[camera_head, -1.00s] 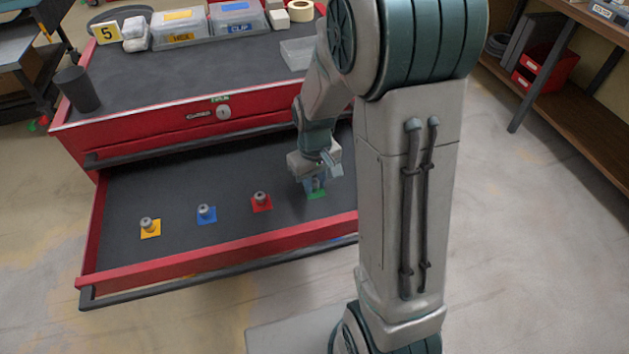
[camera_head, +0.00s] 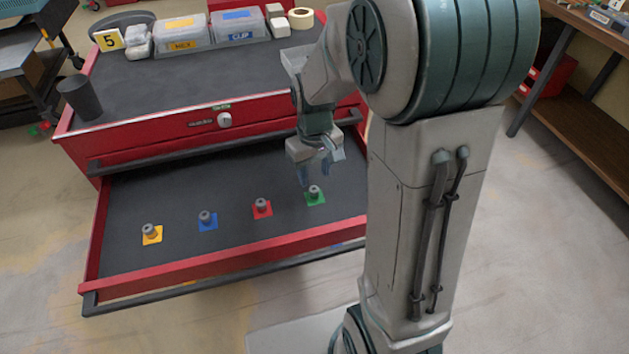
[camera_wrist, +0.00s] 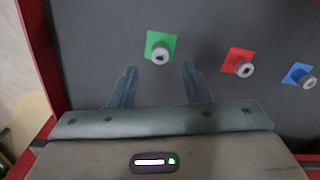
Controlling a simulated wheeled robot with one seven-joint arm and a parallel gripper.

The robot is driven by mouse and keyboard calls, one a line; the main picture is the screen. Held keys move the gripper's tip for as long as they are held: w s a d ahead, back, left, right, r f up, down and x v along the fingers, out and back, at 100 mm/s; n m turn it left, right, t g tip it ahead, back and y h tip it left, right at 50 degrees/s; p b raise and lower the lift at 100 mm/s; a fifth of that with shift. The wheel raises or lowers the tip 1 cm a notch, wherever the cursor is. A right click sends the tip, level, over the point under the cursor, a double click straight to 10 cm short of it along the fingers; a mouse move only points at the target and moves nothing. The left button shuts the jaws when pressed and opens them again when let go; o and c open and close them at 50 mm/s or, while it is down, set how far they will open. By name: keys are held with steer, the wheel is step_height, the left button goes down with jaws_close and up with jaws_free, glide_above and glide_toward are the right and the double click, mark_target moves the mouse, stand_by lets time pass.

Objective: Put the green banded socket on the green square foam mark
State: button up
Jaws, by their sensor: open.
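The green square foam mark (camera_head: 317,201) lies at the right end of the open drawer. A grey socket (camera_head: 314,190) stands upright on it, apart from my gripper. My gripper (camera_head: 317,181) is open and empty, raised just above and behind the mark. In the wrist view, the green mark (camera_wrist: 150,38) and its socket (camera_wrist: 160,54) lie ahead of and between the spread fingers of my gripper (camera_wrist: 157,70). The band colour on this socket is too small to tell.
Sockets also stand on the red mark (camera_head: 256,212), the blue mark (camera_head: 213,224) and the yellow mark (camera_head: 156,240). The red drawer front (camera_head: 230,250) bounds the drawer. A dark cup (camera_head: 80,98) and lidded boxes (camera_head: 183,35) stand on the cabinet top.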

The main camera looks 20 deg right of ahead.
mark_target(315, 189)
step_height(315, 189, up, 5)
steer(key=s+r+m+t, duration=0.1)
steer(key=s+r, duration=0.1)
steer(key=s, duration=0.5)
steer(key=s+r+m+t, duration=0.1)
steer(key=s+r+m, duration=0.1)
steer(key=s, duration=0.5)
steer(key=shift+r+p, duration=0.25)
steer(key=shift+p, duration=0.05)
stand_by(0.5)
